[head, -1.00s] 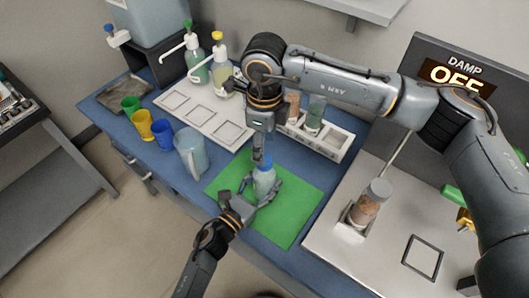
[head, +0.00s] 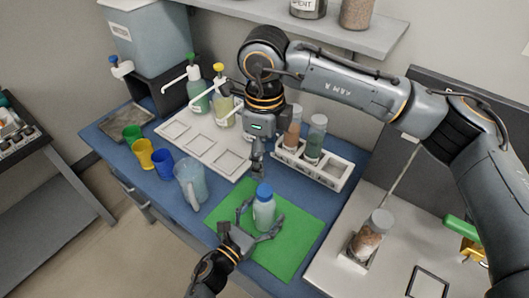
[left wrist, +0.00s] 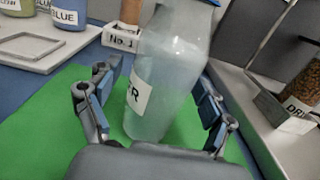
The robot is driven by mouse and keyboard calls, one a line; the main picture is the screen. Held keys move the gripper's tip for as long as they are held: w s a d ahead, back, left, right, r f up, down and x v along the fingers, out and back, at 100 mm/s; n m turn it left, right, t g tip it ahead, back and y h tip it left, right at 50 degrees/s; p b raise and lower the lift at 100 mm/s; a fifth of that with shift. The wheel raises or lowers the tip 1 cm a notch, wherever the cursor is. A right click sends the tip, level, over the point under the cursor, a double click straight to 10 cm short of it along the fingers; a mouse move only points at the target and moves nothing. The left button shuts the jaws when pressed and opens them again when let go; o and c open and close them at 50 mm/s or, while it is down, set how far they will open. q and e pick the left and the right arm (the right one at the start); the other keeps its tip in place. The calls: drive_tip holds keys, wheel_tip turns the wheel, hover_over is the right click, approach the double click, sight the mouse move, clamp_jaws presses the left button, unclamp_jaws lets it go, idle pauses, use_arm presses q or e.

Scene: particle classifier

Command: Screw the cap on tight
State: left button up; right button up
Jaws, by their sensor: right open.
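A pale, translucent bottle (head: 263,216) with a blue cap (head: 264,190) on its mouth stands upright on the green mat (head: 290,258). The left wrist view shows the bottle (left wrist: 160,95) close up, its label partly cut off and its cap only just in frame at the top. My left gripper (head: 262,226) is low at the mat with its fingers spread on either side of the bottle. Gaps show between the fingers and the bottle in the left wrist view (left wrist: 158,100). My right gripper (head: 258,168) is open and empty, pointing down above and behind the cap, apart from it.
A clear jug (head: 191,182) and coloured cups (head: 163,163) stand left of the mat. A white rack (head: 328,173) with jars and a white tray (head: 200,140) are behind. A jar of brown grains (head: 371,235) stands on the grey surface at right.

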use_arm(q)
drive_tip(key=v, duration=1.2)
drive_tip(key=shift+s+f, duration=0.1)
idle(0.4)
